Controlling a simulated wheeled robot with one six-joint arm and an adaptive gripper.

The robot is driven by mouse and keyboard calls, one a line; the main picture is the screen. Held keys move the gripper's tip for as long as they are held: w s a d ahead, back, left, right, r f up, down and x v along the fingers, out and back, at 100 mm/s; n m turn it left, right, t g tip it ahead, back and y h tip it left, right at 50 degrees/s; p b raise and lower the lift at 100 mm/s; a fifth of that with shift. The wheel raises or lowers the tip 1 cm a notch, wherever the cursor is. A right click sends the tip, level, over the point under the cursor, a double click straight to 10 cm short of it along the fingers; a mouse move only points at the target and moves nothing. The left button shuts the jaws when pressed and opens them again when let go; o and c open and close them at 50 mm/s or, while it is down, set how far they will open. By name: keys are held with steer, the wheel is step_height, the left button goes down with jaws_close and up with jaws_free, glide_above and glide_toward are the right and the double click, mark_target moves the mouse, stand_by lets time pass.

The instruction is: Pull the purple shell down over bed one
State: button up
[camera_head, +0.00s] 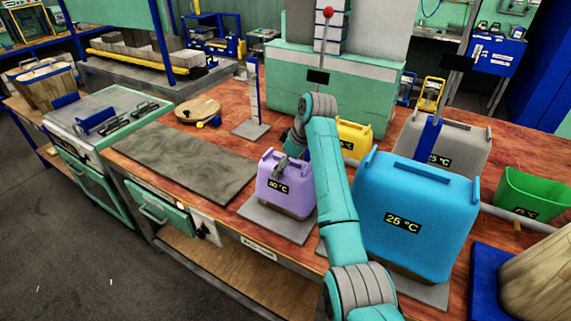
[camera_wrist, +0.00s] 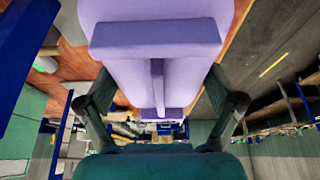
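The purple shell (camera_head: 279,172), with a dark temperature label on its front, sits over a brown-grey block (camera_head: 285,208) on a grey plate (camera_head: 262,222) near the table's front edge. The block's lower part shows below the shell's rim. I see no number marking bed one. My gripper (camera_head: 291,146) is at the shell's top, partly hidden by my arm. In the wrist view the purple shell (camera_wrist: 155,35) fills the upper middle, with a thin upright ridge. My fingers (camera_wrist: 160,98) are spread wide on either side; whether they touch the shell is unclear.
A large blue shell (camera_head: 415,200) stands right of my arm, with a grey shell (camera_head: 460,145) and yellow shell (camera_head: 352,135) behind. A green bin (camera_head: 530,195) is at the right. A dark mat (camera_head: 185,160) lies bare on the left.

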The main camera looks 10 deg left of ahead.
steer(key=shift+o, duration=0.5)
steer(key=v, duration=0.7)
steer(key=shift+r, duration=0.2)
